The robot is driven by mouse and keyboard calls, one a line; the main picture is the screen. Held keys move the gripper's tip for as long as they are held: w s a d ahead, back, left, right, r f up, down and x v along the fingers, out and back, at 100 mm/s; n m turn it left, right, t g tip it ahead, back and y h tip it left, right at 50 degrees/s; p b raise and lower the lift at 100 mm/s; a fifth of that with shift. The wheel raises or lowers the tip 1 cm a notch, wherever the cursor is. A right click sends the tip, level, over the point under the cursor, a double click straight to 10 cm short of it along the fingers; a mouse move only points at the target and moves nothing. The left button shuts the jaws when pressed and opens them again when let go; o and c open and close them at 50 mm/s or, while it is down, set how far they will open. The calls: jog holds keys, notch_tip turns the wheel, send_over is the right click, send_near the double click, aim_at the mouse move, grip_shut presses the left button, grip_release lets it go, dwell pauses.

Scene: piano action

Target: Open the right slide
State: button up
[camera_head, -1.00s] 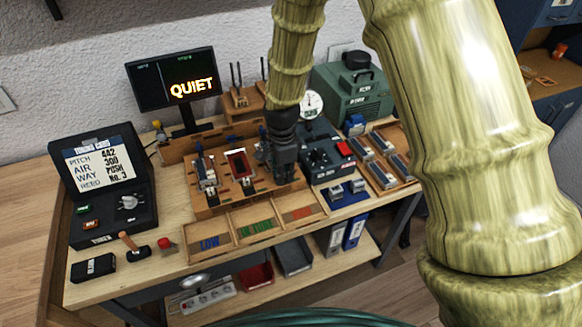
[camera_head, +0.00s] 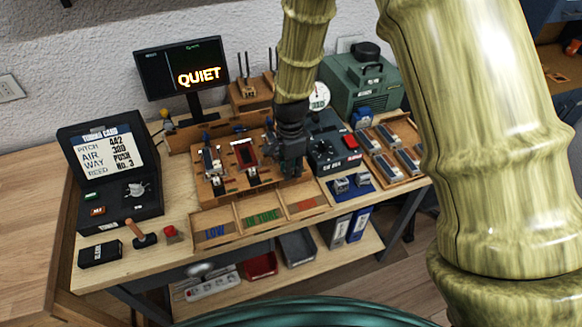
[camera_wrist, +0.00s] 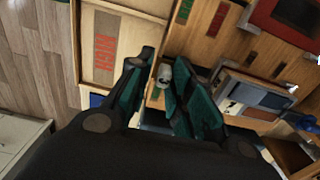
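The wooden board (camera_head: 220,185) in the middle of the bench carries a left slide unit (camera_head: 211,161) and a red-framed unit (camera_head: 245,153). My gripper (camera_head: 291,172) is at the board's right end and hides most of what stands there. In the wrist view, a metal unit with a dark top (camera_wrist: 258,96), apparently the right slide, lies beside my fingers. A small pale knob (camera_wrist: 165,73) shows between the fingertips of my gripper (camera_wrist: 160,78). The fingers are apart, with a gap between them. I cannot tell whether either finger touches the knob.
A sorting tray (camera_head: 232,211) with labelled compartments lies in front of the board. A monitor (camera_head: 181,72) reading QUIET stands behind.

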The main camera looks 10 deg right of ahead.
notch_tip(320, 180, up, 12)
dwell(0.6)
jog(key=shift+f, duration=0.1)
dwell(0.4)
